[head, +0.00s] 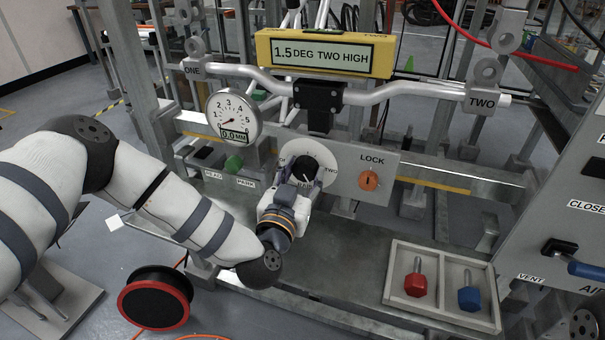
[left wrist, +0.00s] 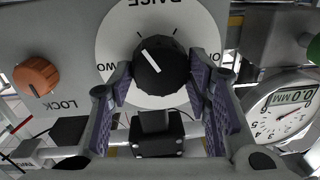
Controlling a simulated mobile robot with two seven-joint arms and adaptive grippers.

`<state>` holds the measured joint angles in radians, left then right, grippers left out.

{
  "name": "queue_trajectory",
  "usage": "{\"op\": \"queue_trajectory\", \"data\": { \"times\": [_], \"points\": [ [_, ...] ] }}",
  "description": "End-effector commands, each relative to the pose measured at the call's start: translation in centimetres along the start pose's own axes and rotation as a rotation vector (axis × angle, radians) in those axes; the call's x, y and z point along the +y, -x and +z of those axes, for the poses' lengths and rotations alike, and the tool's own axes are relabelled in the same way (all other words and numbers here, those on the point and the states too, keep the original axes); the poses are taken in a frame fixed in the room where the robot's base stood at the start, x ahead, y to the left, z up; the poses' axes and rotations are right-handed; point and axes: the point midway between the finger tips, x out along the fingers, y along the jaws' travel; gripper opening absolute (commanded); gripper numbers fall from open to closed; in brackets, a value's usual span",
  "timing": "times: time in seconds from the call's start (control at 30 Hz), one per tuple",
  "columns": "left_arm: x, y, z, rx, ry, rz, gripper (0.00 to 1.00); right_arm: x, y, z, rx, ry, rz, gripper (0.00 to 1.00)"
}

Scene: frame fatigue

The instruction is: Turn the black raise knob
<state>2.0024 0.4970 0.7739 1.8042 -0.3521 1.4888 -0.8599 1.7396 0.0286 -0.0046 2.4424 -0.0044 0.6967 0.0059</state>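The black raise knob (left wrist: 160,68) sits on a white round dial (left wrist: 115,50) marked RAISE and, on one side, TWO. In the left wrist view its white line points up and a little left. In the head view the knob (head: 305,170) is partly hidden by my left gripper (head: 301,184). The fingers of the left gripper (left wrist: 160,80) stand apart, one on each side of the knob, with slim gaps seeming to show; contact is hard to judge. The yellow display (head: 325,53) reads 1.5 DEG TWO HIGH. My right gripper is not in view.
An orange LOCK knob (head: 369,181) is right of the dial. A round gauge (head: 233,114) reading 0.0 MM and a green knob (head: 234,164) are left. A tray (head: 443,282) holds a red and a blue piece. A valve panel (head: 560,225) stands at far right.

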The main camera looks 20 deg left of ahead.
Motion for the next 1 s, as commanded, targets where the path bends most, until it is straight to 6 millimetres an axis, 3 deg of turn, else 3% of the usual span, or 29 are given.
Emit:
{"op": "queue_trajectory", "data": {
  "times": [0.47,1.0],
  "points": [
    [0.0,0.0,-0.1,-0.004,0.080,0.001,0.17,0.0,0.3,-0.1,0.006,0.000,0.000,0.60],
    [-0.3,0.0,-0.1,-0.033,0.551,0.002,0.17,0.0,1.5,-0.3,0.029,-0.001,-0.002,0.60]
  ]
}}
